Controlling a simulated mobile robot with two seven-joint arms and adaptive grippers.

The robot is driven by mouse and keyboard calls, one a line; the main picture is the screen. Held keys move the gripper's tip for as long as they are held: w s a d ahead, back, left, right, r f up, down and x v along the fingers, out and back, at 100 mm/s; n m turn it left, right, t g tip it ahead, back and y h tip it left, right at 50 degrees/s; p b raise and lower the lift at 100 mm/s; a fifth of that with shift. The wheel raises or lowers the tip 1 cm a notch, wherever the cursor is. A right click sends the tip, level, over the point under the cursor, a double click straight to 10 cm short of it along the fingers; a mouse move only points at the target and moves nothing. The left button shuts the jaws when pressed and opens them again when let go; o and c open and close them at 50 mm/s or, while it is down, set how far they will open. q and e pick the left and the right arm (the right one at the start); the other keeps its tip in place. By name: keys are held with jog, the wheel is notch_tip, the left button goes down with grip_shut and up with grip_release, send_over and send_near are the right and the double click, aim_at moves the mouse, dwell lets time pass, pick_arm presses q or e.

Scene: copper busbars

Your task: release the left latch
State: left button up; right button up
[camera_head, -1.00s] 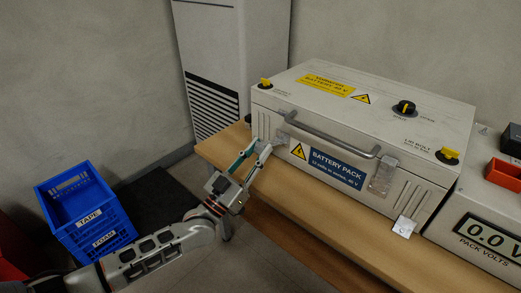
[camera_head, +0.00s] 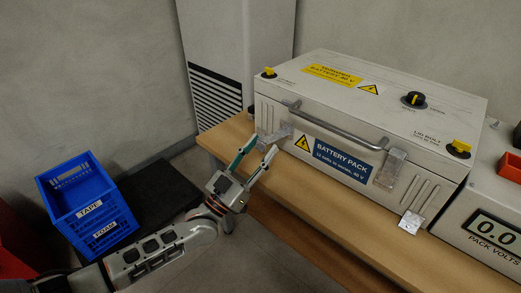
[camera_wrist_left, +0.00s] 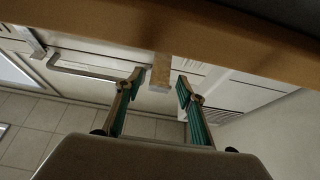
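The left latch is a small metallic plate (camera_head: 280,134) on the front of the battery pack (camera_head: 345,129), near the left end of its handle. My left gripper (camera_head: 267,142) is open and empty in front of it. In the left wrist view, a latch plate (camera_wrist_left: 160,72) shows between the two spread fingertips (camera_wrist_left: 160,78), with a visible gap on each side. I cannot tell whether a finger touches it. The right latch (camera_head: 390,170) is at the other end of the handle. My right gripper is not in view.
The handle bar (camera_head: 335,127) runs along the front beside the latch. The pack stands on a wooden table (camera_head: 300,207). A voltage display unit (camera_head: 490,235) is at the right. A blue crate (camera_head: 88,207) is on the left. The table strip before the pack is mostly clear.

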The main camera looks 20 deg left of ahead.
pick_arm(q)
jog(key=v, duration=1.2)
